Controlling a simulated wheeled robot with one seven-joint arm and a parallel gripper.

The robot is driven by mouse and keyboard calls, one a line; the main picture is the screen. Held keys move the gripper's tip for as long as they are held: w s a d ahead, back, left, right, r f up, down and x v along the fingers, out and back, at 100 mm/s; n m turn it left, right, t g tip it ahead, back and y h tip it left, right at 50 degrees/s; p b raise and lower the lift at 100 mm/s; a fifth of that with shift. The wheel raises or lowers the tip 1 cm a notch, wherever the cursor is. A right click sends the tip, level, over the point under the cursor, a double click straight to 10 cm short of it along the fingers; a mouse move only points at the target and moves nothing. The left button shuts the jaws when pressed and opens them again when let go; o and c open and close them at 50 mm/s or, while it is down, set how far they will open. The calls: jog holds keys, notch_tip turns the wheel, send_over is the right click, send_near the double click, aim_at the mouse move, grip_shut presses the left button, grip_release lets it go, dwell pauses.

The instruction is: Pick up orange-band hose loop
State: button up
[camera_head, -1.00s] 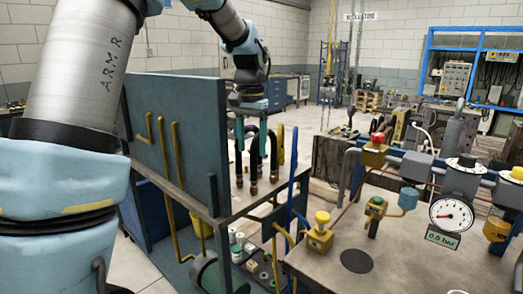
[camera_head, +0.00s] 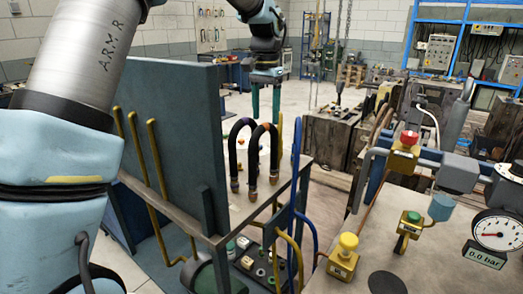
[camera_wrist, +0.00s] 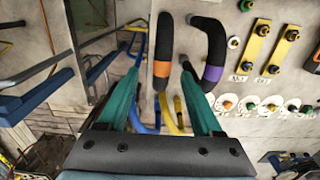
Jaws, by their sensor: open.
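The orange-band hose loop (camera_head: 253,156) is a black arch standing on the cart's shelf in the head view. In the wrist view its orange band (camera_wrist: 162,69) lies in the gap between my fingertips as pictured. The purple-band hose loop (camera_head: 233,150) stands close on its left in the head view; in the wrist view its purple band (camera_wrist: 212,73) is to the right, outside my right finger. My gripper (camera_head: 266,118) is open and empty, its teal fingers pointing down near the loop's top. Whether they touch the loop cannot be told.
A dark upright panel (camera_head: 175,135) stands left of the loops. Yellow and blue pipes (camera_head: 297,190) rise on their right. A bench with a yellow-knobbed valve (camera_head: 345,255) and a pressure gauge (camera_head: 497,232) fills the right front.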

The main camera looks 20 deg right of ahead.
notch_tip(320, 180, down, 8)
jog(key=p, duration=0.2)
jog(key=shift+a+p, duration=0.25)
jog(key=shift+p, duration=0.15)
jog(key=shift+r, duration=0.1)
grip_shut()
dwell(0.4)
